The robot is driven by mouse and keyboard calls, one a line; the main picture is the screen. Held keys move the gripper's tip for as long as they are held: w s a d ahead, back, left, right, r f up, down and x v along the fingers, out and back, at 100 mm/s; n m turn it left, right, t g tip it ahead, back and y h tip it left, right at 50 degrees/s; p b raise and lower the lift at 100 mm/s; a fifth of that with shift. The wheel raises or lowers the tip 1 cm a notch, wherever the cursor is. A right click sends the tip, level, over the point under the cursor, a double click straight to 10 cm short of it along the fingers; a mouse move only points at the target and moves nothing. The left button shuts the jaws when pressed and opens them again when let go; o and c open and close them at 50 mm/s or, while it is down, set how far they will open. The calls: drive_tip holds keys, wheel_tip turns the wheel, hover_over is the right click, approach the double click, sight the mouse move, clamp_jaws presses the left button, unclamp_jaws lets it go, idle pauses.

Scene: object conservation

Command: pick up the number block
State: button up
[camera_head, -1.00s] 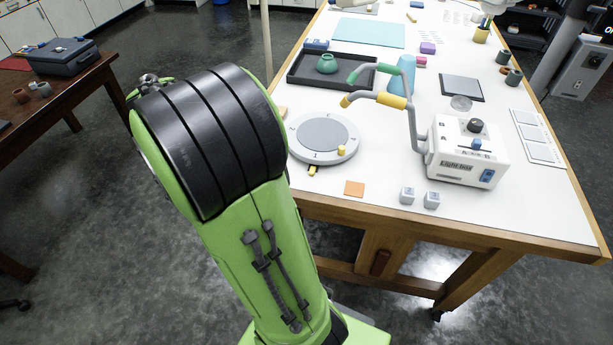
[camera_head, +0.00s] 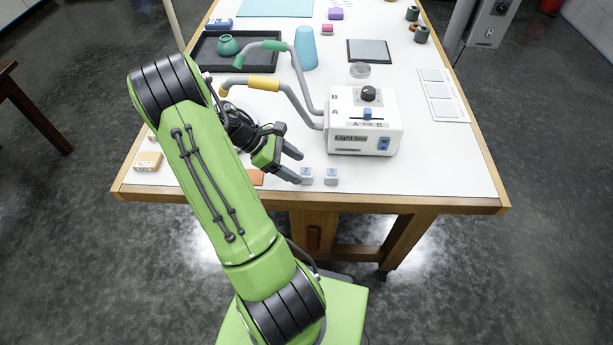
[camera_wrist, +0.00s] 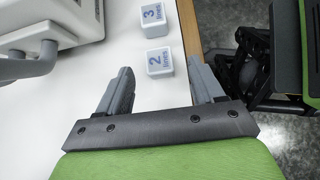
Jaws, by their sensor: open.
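Two small pale number blocks stand side by side near the table's front edge. In the wrist view one block (camera_wrist: 159,61) reads "2 lines" and the other (camera_wrist: 153,19) reads "3 lines". In the head view they are the left block (camera_head: 306,176) and the right block (camera_head: 331,177), in front of the light box. My gripper (camera_head: 299,167) is open just left of the blocks. In the wrist view my gripper (camera_wrist: 160,78) has the "2 lines" block ahead, near the space between the fingertips. Nothing is held.
The white light box (camera_head: 364,125) with bent arms stands behind the blocks. An orange square (camera_head: 257,178) lies partly behind my arm. A black tray (camera_head: 255,66) with a green pot (camera_head: 228,45) and a blue cup (camera_head: 305,48) are farther back. The front right tabletop is clear.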

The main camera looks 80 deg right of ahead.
sight(304, 171)
drive_tip(key=x, duration=0.4)
drive_tip(key=shift+d+f, duration=0.1)
drive_tip(key=shift+f, duration=0.1)
drive_tip(key=c, duration=1)
drive_tip(key=shift+r, duration=0.1)
drive_tip(key=shift+c, duration=0.2)
